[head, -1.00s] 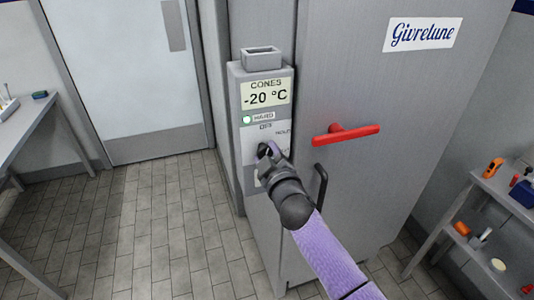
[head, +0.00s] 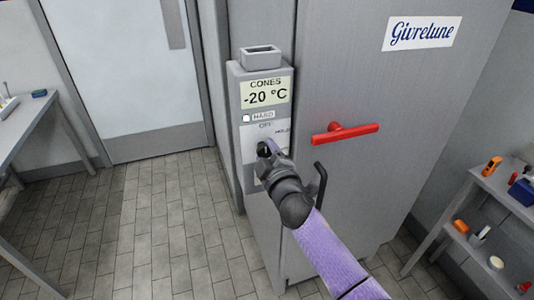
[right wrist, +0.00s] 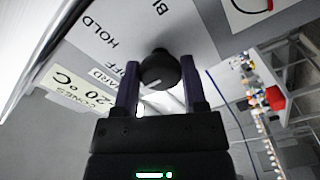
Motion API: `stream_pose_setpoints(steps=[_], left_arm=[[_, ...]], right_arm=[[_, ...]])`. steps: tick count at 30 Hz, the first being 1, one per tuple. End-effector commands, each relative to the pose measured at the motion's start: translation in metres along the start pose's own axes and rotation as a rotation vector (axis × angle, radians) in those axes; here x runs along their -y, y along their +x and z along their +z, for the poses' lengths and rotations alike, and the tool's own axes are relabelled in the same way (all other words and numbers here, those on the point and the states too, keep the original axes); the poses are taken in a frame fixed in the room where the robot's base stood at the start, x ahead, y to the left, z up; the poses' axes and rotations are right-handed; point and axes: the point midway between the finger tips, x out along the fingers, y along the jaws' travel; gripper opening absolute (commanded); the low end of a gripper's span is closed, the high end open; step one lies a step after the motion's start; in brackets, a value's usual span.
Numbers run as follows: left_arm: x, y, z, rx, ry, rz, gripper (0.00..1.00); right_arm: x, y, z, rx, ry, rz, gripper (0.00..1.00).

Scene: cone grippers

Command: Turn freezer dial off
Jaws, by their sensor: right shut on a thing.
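The freezer dial (right wrist: 160,69) is a dark round knob with a short white mark on its face. It shows in the right wrist view between the two purple fingers of my right gripper (head: 265,148), which is shut on it. Labels OFF, HOLD and HARD stand around the dial. In the head view the gripper hides most of the dial. The grey control box (head: 236,150) carries a display (head: 265,92) reading CONES -20 °C. The small lamp (head: 246,118) beside HARD looks white. My left gripper is not in view.
The freezer door (head: 375,90) has a red handle (head: 345,133) just right of the box, and a dark bar handle (head: 321,180) close to my right arm. A shelf (head: 470,195) with tools stands at the right, a table (head: 30,125) at the left. Open tiled floor lies between.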

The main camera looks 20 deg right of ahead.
Motion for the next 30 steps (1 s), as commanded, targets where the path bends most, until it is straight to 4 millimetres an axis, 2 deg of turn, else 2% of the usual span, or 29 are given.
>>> stream_pose_setpoints(steps=[3, 4, 8, 9, 16, 19, 27, 30], left_arm=[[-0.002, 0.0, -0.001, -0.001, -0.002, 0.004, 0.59], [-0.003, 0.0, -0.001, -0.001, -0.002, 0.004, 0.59], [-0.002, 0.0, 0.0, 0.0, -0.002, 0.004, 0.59], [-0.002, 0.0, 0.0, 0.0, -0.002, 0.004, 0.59], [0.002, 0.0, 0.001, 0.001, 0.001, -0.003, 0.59], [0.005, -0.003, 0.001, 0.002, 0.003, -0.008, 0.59], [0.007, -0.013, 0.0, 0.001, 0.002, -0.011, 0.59], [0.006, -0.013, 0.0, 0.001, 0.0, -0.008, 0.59]], right_arm=[[0.001, 0.0, 0.0, 0.0, -0.001, -0.001, 0.0], [0.001, 0.0, 0.0, 0.0, -0.001, -0.001, 0.59], [0.0, 0.0, 0.0, 0.0, 0.0, -0.001, 0.87], [0.0, 0.0, 0.0, 0.0, 0.0, -0.001, 0.89], [0.0, -0.001, 0.0, 0.0, 0.001, 0.0, 0.89], [0.0, -0.009, 0.0, 0.0, 0.0, -0.001, 0.89], [0.0, -0.073, 0.0, 0.001, 0.001, -0.004, 0.89], [0.001, -0.09, 0.0, 0.001, 0.001, -0.002, 0.89]])
